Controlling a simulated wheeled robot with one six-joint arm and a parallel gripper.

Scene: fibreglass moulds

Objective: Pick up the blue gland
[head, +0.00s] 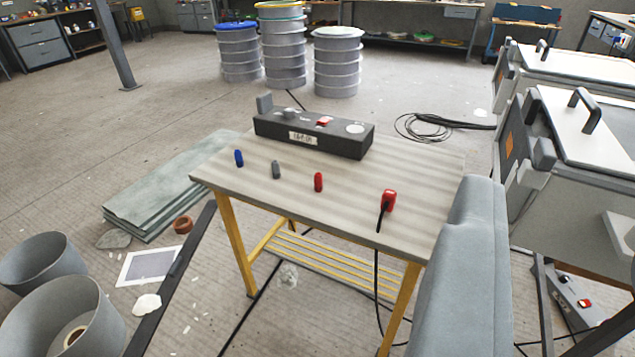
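The blue gland (239,158) is a small dark blue upright piece near the left end of the wooden tabletop (340,210). It stands apart from the other pieces, with clear tabletop around it. A similar grey piece (276,169) is to its right, and a red one (318,182) is further right. My gripper's fingers do not show in the head view, so their state and distance from the gland are hidden.
A dark control box (315,133) stands along the table's back edge. A red connector (388,200) with a black cable is at the front right. A grey rounded form covers the table's right side. Stacked drums (283,45) stand behind; green sheets (170,185) lie left.

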